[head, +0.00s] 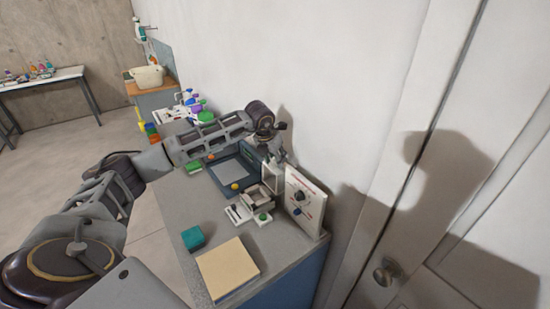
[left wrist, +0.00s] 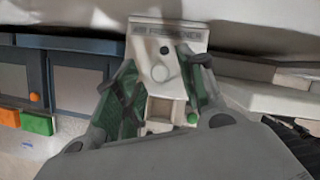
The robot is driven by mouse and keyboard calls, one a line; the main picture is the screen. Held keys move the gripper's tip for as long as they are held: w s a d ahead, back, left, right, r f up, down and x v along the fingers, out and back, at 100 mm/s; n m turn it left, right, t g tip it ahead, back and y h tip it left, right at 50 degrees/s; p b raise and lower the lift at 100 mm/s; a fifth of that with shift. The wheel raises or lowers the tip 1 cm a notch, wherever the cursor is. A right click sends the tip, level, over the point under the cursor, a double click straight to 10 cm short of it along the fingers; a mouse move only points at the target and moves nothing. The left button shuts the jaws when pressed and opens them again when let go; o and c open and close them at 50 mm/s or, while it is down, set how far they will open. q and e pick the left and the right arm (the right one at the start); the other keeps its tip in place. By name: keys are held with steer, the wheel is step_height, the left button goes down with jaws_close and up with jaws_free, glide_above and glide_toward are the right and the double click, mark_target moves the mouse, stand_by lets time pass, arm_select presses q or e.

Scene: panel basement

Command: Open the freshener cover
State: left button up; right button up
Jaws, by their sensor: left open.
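The white freshener panel (left wrist: 165,42) carries the raised word FRESHENER and a round shape on its front in the left wrist view. My right gripper is not in view.
The grey counter (head: 190,222) holds a white panel with knobs (head: 301,196), a dark framed panel (head: 234,172), a teal block (head: 192,238) and a tan board (head: 228,268). The wall stands close behind. A door with a handle (head: 387,272) is at right.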

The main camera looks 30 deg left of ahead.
arm_select(q)
steer(key=c, duration=0.9)
